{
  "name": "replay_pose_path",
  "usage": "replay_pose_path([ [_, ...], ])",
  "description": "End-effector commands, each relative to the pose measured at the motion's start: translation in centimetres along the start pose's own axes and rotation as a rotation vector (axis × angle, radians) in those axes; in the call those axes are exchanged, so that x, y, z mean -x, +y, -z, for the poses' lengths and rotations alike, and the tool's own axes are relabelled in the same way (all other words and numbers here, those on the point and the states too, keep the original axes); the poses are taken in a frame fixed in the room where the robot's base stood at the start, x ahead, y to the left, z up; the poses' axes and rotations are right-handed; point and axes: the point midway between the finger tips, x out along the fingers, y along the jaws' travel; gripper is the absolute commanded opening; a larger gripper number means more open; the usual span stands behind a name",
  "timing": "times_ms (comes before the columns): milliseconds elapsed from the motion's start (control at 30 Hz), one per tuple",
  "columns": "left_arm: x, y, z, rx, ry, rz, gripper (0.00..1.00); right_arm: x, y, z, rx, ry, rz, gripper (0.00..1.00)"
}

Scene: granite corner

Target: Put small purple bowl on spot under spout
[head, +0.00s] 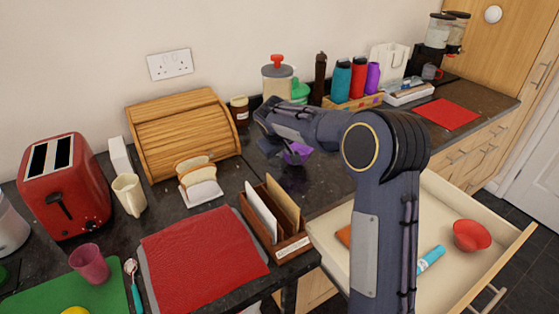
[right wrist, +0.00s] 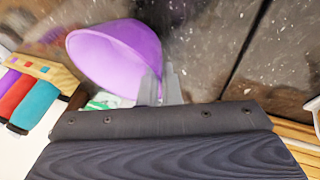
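The small purple bowl (head: 298,153) is at the dark counter's middle, below my right gripper (head: 284,150) in the head view. In the right wrist view the bowl (right wrist: 112,52) shows its lilac inside, and the two fingers (right wrist: 162,88) are close together on its rim, one on each side. I cannot tell how far the bowl is above the counter. Two dispensers with clear hoppers and dark bodies (head: 436,38) stand at the far right back, with a mug (head: 431,73) at their foot. The spot under the spout is too small to make out. My left gripper is out of view.
Several bottles (head: 358,78) in a wooden holder, a white tray (head: 408,92) and a red mat (head: 447,113) lie toward the dispensers. An open drawer (head: 455,203) holds a red bowl (head: 472,235). A file rack (head: 290,243) stands at the counter's front.

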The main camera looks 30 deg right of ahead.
Motion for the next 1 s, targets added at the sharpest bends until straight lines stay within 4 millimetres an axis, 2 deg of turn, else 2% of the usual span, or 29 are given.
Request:
replay_pose_path([
  [33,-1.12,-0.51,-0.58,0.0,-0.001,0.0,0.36,-1.54,-0.9,-0.44,0.003,-0.001,0.001,0.0],
  [100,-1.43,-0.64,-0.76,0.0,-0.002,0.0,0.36,-2.13,-1.34,-0.47,0.001,0.0,0.001,0.0],
  [433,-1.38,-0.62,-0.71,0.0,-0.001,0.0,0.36,-2.19,-1.44,-0.44,0.001,0.0,0.001,0.0],
  [633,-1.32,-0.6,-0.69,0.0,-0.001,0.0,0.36,-2.16,-1.42,-0.46,0.001,-0.001,0.001,0.26],
  [867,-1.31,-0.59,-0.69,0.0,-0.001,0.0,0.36,-2.14,-1.41,-0.46,0.001,-0.001,0.001,0.26],
  [1000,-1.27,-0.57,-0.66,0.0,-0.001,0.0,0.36,-1.47,-1.34,-0.36,0.001,0.0,0.001,0.26],
])
